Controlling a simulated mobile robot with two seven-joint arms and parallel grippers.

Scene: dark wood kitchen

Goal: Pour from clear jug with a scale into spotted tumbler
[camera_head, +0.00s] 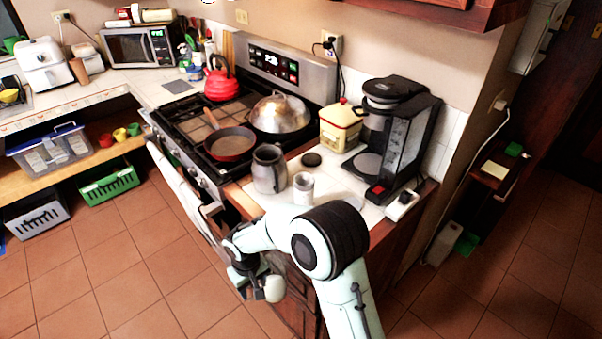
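A greyish jug (268,170) stands upright on the white counter, just right of the stove; I take it for the jug with a scale, but no scale marks can be made out. A small pale tumbler (303,189) stands upright to its right and nearer to me, apart from it; its spots are too small to tell. My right gripper (258,284) hangs low in front of the counter's cabinet, below and left of the jug, away from both. Its fingers are not clear enough to show whether they are open. My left gripper is out of view.
A black coffee maker (400,140), a cream and red canister (340,125) and a dark round lid (311,160) stand behind the tumbler. The stove holds a red pan (231,144), a domed metal lid (279,113) and a red kettle (220,82).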

